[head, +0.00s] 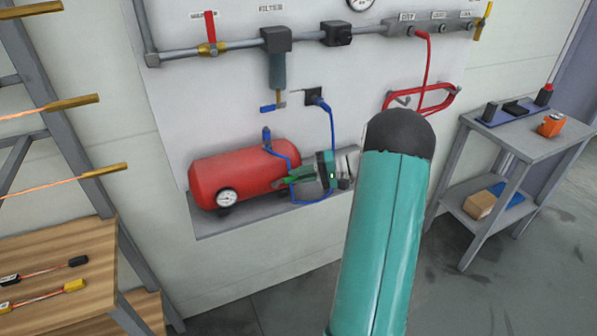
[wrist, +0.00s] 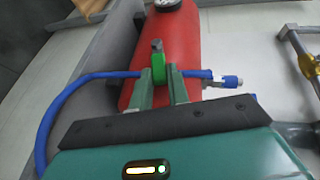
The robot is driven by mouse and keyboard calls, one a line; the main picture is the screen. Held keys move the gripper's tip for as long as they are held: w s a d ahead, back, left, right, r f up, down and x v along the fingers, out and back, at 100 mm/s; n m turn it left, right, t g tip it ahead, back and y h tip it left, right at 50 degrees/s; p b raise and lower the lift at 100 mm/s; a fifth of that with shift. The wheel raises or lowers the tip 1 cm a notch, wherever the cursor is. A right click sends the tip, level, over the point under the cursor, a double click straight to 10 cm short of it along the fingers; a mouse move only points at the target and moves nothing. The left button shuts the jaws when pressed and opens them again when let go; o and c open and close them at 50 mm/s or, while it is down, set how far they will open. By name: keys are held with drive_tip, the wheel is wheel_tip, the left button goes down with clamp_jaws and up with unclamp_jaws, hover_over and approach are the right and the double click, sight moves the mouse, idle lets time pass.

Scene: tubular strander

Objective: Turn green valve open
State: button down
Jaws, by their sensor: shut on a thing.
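The green valve (wrist: 158,68) shows in the wrist view as a bright green handle with a dark grey end, in front of the red air tank (wrist: 182,50). My gripper (wrist: 160,80) has one finger on each side of the handle and is shut on it. A blue hose (wrist: 85,79) runs behind the fingers to a metal fitting at the right. In the head view my gripper (head: 284,180) reaches left to the right end of the red tank (head: 235,175). The valve is too small and crowded there to make out clearly.
A pipe with a red-handled valve (head: 210,28) and a filter (head: 277,65) runs along the wall panel above. A blue hose (head: 331,120) hangs from a wall socket beside my gripper. A wooden bench (head: 60,270) stands left, a grey cart (head: 540,140) right.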

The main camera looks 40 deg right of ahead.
drive_tip(key=shift+d+f+m+t+y, duration=0.15)
drive_tip(key=shift+f+m+t+y, duration=0.35)
drive_tip(key=shift+f+t+y, duration=0.35)
drive_tip(key=shift+y, duration=0.25)
drive_tip(key=c, duration=1.3)
unclamp_jaws()
drive_tip(key=shift+c, duration=0.2)
drive_tip(key=v, duration=1.3)
drive_tip(key=shift+s+d, duration=0.2)
drive_tip(key=shift+d, duration=0.1)
drive_tip(key=shift+r, duration=0.1)
